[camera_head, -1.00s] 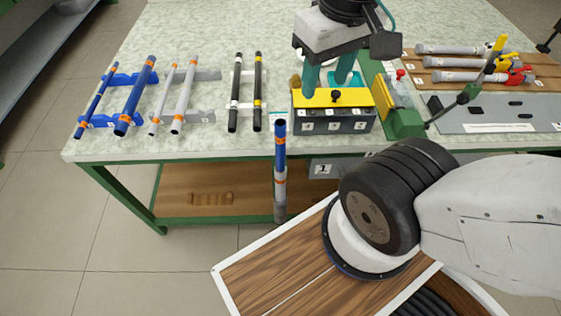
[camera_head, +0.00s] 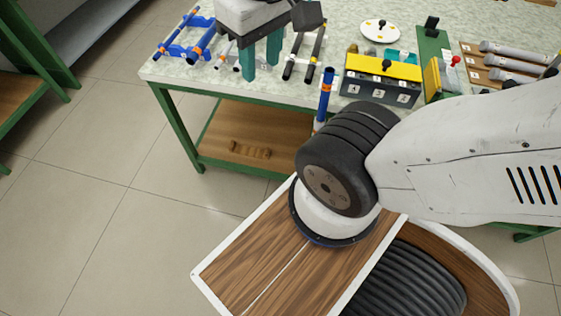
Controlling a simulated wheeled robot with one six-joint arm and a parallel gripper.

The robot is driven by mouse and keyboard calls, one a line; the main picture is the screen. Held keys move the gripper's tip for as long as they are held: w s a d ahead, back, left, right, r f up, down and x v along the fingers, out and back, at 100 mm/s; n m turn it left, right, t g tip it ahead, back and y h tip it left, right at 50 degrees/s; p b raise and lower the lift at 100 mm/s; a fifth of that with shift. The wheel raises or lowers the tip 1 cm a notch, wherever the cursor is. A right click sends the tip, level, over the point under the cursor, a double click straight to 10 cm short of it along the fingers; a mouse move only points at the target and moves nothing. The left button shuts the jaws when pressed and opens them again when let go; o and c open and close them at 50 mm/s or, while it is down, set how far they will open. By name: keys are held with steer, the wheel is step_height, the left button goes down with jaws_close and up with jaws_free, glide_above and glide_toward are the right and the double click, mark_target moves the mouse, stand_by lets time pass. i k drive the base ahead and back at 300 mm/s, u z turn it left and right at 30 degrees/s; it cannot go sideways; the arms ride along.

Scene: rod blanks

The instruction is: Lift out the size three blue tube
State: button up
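Two blue tubes lie on a blue rack (camera_head: 177,50) at the table's left: a thin one (camera_head: 172,38) and a thicker one (camera_head: 206,40), whose upper part is hidden by my gripper. Another blue tube (camera_head: 325,92) with an orange band stands upright at the table's front edge, its lower part hidden behind my arm. I cannot read size marks on the blue tubes. My gripper (camera_head: 261,62) points down over the grey tubes (camera_head: 224,53), just right of the thicker blue tube. Its two teal fingers are apart, with nothing visible between them.
Two black tubes (camera_head: 317,54) lie right of my gripper. A yellow-topped box (camera_head: 384,68) with numbered labels stands further right, a white disc (camera_head: 381,31) behind it. A green stand (camera_head: 433,62) and grey tubes (camera_head: 507,66) on a wooden board (camera_head: 475,62) lie at the right.

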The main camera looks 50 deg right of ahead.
mark_target(327, 84)
steer(key=u, duration=1.15)
steer(key=k, duration=1.5)
steer(key=z, duration=1.25)
steer(key=k, duration=0.5)
steer(key=u, duration=1.05)
steer(key=i, duration=0.6)
steer(key=z, duration=0.65)
